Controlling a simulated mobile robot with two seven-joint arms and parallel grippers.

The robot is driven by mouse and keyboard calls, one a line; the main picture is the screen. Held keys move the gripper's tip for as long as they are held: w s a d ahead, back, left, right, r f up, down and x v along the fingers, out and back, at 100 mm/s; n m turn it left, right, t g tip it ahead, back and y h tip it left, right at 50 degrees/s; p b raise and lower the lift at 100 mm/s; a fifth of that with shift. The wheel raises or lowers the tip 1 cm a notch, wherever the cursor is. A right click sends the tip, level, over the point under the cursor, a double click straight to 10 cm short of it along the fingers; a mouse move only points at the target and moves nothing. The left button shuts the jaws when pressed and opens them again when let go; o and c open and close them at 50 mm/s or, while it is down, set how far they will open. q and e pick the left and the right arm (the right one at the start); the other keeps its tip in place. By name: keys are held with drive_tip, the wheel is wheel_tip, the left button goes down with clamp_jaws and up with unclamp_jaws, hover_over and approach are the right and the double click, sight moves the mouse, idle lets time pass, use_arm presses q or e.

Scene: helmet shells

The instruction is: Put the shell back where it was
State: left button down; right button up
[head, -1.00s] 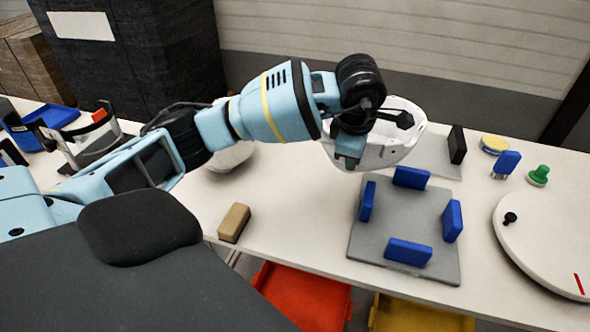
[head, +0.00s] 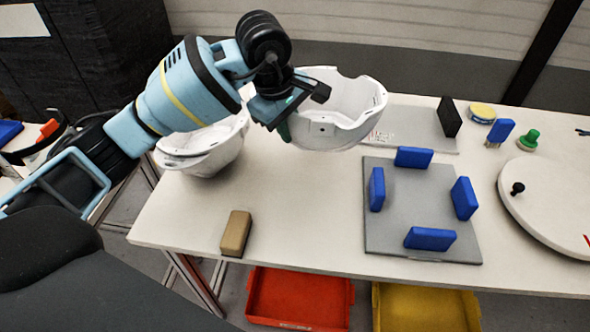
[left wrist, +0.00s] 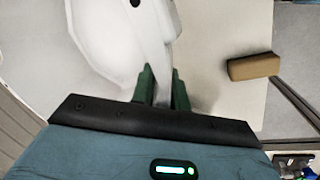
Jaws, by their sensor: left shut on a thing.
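A white helmet shell (head: 345,118) hangs open side up in my left gripper, over the back of the white table in the head view. My left gripper (head: 283,122) is shut on its left rim. In the left wrist view, the green fingers (left wrist: 163,88) pinch the wall of the same shell (left wrist: 108,40). A second white shell (head: 207,150) sits on the table to the left, partly hidden behind my left arm. The gap between the two shells is small in the head view. My right gripper is not in view.
A grey plate with several blue blocks (head: 413,207) lies front right of the held shell. A grey plate (head: 415,128) with a black block (head: 449,117) is behind it. A tan block (head: 236,233) is near the front edge; a white disc (head: 555,205) is far right.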

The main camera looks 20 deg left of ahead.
use_arm(q)
drive_tip(key=shift+a+r, duration=0.1)
drive_tip(key=shift+a, duration=0.15)
wheel_tip(320, 180, down, 10)
idle(0.8)
drive_tip(key=c, duration=1.4)
unclamp_jaws()
drive_tip(key=shift+f, duration=0.2)
drive_tip(key=shift+o, duration=0.2)
